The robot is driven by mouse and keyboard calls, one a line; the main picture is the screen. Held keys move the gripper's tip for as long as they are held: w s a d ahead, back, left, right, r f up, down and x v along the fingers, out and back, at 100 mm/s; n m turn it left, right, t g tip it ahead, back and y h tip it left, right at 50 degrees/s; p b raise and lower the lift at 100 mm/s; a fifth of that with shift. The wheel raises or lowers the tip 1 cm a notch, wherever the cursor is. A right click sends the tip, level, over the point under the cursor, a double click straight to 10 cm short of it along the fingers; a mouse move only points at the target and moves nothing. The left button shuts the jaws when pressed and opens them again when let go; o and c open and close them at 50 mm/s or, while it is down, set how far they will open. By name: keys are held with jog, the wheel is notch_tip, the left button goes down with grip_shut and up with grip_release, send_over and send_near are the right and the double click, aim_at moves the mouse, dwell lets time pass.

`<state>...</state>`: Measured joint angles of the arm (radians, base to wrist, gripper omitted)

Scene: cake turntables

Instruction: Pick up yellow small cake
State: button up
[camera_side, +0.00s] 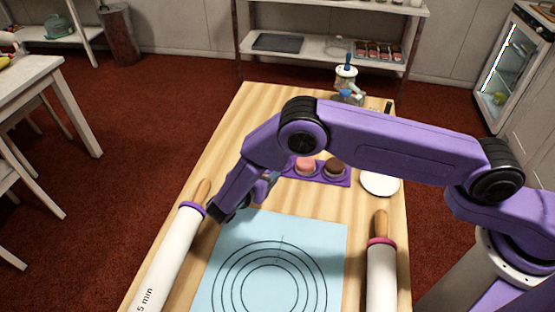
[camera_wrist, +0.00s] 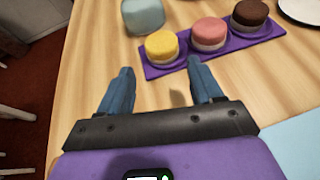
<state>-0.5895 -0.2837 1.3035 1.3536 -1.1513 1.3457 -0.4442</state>
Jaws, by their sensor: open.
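The yellow small cake (camera_wrist: 162,47) sits at the left end of a purple tray (camera_wrist: 239,49) in the wrist view. A pink cake (camera_wrist: 209,33) and a brown cake (camera_wrist: 249,15) stand beside it on the tray. In the side view the pink cake (camera_side: 306,166) and brown cake (camera_side: 335,168) show, but my arm hides the yellow one. My gripper (camera_wrist: 160,80) is open and empty. In the wrist view the yellow cake lies beyond the fingertips, between their directions and nearer the right finger. The cakes and the fingers appear apart.
A blue-grey rounded object (camera_wrist: 143,15) stands behind the yellow cake. A light blue mat (camera_side: 270,270) lies at the table's front, between two rolling pins (camera_side: 168,258) (camera_side: 381,275). A white plate (camera_side: 380,184) is right of the tray. Bare wood lies left of the tray.

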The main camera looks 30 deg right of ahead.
jog(key=x, duration=0.9)
jog(key=shift+w+d+r, duration=0.1)
jog(key=shift+w+d, duration=0.05)
jog(key=shift+d, duration=0.1)
jog(key=c, duration=0.7)
